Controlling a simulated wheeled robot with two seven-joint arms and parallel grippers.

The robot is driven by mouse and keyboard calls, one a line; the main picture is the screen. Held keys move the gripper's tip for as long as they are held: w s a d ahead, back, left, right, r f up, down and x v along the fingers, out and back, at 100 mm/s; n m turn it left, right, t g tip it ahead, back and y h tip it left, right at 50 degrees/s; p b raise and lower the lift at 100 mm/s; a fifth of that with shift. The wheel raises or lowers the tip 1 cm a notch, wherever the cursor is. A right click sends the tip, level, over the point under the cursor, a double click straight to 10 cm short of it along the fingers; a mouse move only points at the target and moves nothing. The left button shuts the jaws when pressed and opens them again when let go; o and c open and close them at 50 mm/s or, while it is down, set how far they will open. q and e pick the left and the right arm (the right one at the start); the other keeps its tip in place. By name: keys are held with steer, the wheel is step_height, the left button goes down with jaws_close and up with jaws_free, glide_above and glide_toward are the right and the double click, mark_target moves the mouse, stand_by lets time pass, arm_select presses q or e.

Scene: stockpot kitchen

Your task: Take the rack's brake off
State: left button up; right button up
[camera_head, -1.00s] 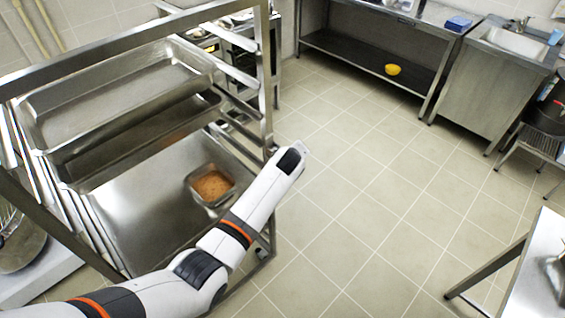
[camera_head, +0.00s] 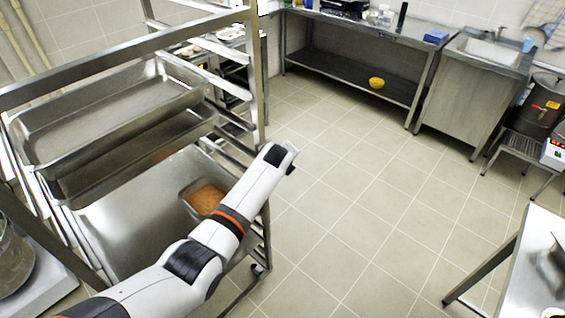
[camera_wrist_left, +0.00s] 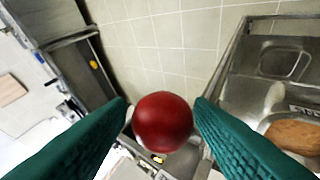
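The tall metal rack (camera_head: 256,100) stands at the left of the head view, holding trays on its rails. In the left wrist view a round red knob (camera_wrist_left: 162,121) shows between my left gripper's two teal fingers (camera_wrist_left: 162,104). The fingers are apart, one on each side of the knob, with gaps visible. I cannot tell whether this knob belongs to the brake. In the head view my left arm reaches across the rack's front, and its fingers are hidden. A caster shows low on the rack; no brake is clear there. My right gripper is not in view.
A pan of orange-brown food (camera_head: 206,198) sits on the rack's lower tray. A table (camera_head: 530,280) stands at the lower right. The tiled floor between is clear.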

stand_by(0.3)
arm_select(q)
steer(key=shift+s+r, duration=0.15)
steer(key=shift+s, duration=0.05)
steer(key=v, duration=1.1)
steer(key=shift+s+b, duration=0.2)
steer(key=shift+b, duration=0.15)
steer(key=shift+a+r, duration=0.1)
